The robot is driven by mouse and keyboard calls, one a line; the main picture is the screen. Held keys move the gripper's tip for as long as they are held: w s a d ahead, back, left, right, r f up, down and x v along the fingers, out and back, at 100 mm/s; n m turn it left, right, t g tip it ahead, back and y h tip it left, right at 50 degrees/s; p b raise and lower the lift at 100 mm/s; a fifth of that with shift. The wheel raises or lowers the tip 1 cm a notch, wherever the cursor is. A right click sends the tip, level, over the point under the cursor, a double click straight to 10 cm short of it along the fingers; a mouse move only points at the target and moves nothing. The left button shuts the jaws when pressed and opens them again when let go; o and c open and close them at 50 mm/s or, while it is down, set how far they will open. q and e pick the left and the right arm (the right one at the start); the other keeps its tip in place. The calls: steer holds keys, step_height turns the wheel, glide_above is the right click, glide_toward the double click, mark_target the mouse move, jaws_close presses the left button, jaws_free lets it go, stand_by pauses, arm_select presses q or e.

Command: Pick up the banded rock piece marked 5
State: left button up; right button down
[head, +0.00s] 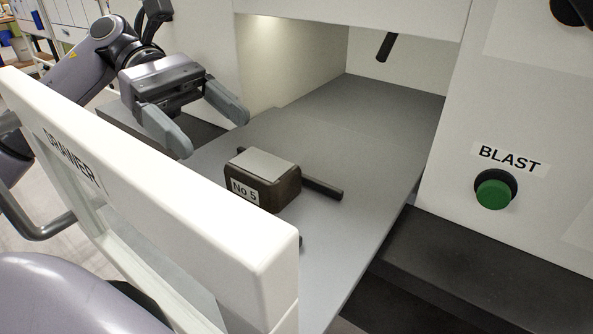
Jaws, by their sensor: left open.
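The rock piece (284,190) is a dark brown block with a flat grey top and a white label reading "No 5" on its front. It sits on the grey drawer floor, against dark bars. Banding is not clear at this size. My left gripper (214,130) is open and empty, up and to the left of the rock, with its two fingers apart and not touching it. The lower left finger is the closer one to the white drawer front. My right gripper is not in view.
The white drawer front (190,190), labelled "DRAWER", stands close in front of the rock. Behind is an open lit chamber with a dark nozzle (387,46). A green button (493,194) under "BLAST" is on the right panel. The grey floor (370,150) right of the rock is clear.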

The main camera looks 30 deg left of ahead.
mark_target(248, 158)
arm_select(q)
steer(key=shift+w+d, duration=0.15)
steer(key=shift+d, duration=0.25)
steer(key=shift+p+x, duration=0.35)
steer(key=shift+x, duration=0.8)
steer(key=x, duration=0.2)
steer(key=p+x, duration=0.1)
steer(key=shift+s+d+r, duration=0.1)
steer(key=shift+s+d, duration=0.15)
steer(key=shift+s, duration=0.05)
steer(key=shift+d+f, duration=0.25)
steer(key=shift+d, duration=0.15)
steer(key=c, duration=1.3)
steer(key=shift+r, duration=0.1)
